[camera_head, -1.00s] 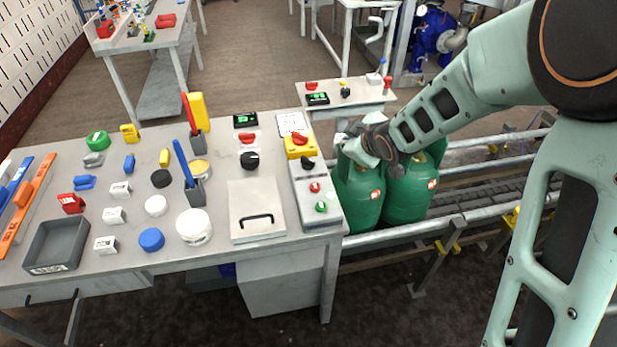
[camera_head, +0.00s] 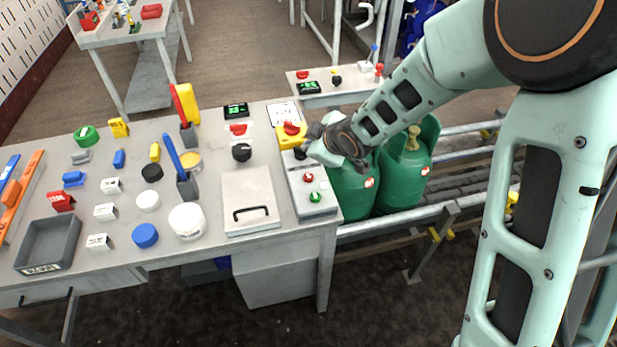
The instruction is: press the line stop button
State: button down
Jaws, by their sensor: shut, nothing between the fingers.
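A grey control box (camera_head: 322,207) lies along the right edge of the workbench. It carries a red push button (camera_head: 308,178), a green push button (camera_head: 314,197) below it and a black knob (camera_head: 299,154) at its far end. A yellow box with a red knob (camera_head: 291,136) sits just beyond it. I cannot read which control is labelled line stop. My gripper (camera_head: 311,150) is shut and empty, above the far end of the control box, beside the black knob and yellow box. It is beyond the red button, and its fingertips are small and partly unclear. Whether it touches anything cannot be told.
Two green gas cylinders (camera_head: 352,192) (camera_head: 402,180) stand on the conveyor under my arm, close right of the bench. A metal lid with a black handle (camera_head: 249,195) lies left of the control box. Many small items crowd the bench's left part.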

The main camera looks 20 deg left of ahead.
aim_at(310, 178)
notch_tip(310, 178, down, 8)
jog(key=b, duration=0.6)
jog(key=shift+r, duration=0.1)
jog(key=shift+b, duration=0.35)
dwell(0.7)
jog(key=shift+f+b, duration=0.35)
jog(key=shift+f, duration=0.05)
jog(key=shift+f+b, duration=0.45)
jog(key=shift+b, duration=0.05)
dwell(0.6)
jog(key=shift+r, duration=0.1)
jog(key=shift+r+p, duration=0.75)
jog(key=shift+r, duration=0.05)
notch_tip(310, 178, up, 5)
jog(key=p, duration=0.4)
